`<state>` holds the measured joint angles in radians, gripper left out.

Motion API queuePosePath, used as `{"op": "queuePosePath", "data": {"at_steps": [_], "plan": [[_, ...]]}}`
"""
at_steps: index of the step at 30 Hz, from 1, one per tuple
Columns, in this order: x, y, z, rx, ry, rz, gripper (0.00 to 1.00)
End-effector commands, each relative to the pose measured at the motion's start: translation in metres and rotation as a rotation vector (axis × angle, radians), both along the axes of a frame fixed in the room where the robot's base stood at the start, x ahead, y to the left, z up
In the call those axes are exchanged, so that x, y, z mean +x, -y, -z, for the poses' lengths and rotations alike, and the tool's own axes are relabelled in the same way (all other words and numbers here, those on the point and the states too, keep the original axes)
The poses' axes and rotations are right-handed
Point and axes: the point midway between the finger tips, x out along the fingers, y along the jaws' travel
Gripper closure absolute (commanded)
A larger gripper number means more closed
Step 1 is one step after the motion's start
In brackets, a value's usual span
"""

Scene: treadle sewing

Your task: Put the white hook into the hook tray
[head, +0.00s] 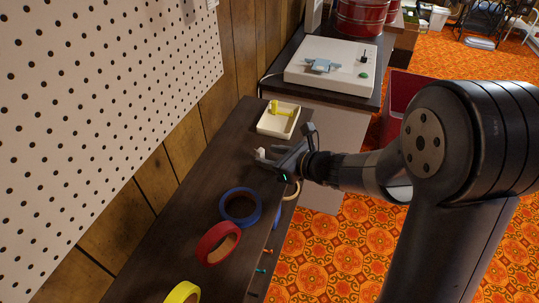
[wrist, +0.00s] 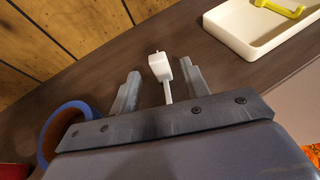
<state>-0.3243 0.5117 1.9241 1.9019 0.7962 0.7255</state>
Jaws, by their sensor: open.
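The white hook (wrist: 158,66) lies on the dark wooden shelf, between the two fingers of my gripper (wrist: 160,72) in the wrist view. Its thin stem points back toward the palm. My gripper is open, with a gap on each side of the hook. In the head view the hook (head: 259,153) shows as a small white piece at the tips of my gripper (head: 270,156). The hook tray (head: 264,130) is a shallow cream tray just beyond the gripper, holding a yellow hook (head: 282,108). The tray's near wall (wrist: 236,45) shows at upper right in the wrist view.
Blue (head: 226,215), red (head: 206,249) and yellow (head: 181,293) tape rings line the shelf nearer me. A pegboard (head: 100,110) hangs on the left wall. A white box with a blue part (head: 320,66) stands beyond the tray. Bare shelf lies between hook and tray.

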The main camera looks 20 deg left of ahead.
Motion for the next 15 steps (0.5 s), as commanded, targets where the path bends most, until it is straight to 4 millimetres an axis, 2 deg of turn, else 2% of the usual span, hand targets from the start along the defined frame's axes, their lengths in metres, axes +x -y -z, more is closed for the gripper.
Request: {"op": "queuePosePath", "data": {"at_steps": [9, 15], "plan": [[-0.023, 0.055, -0.026, -0.001, 0.001, 0.006, 0.56], [-0.034, 0.077, -0.035, 0.0, 0.001, 0.004, 0.56]]}}
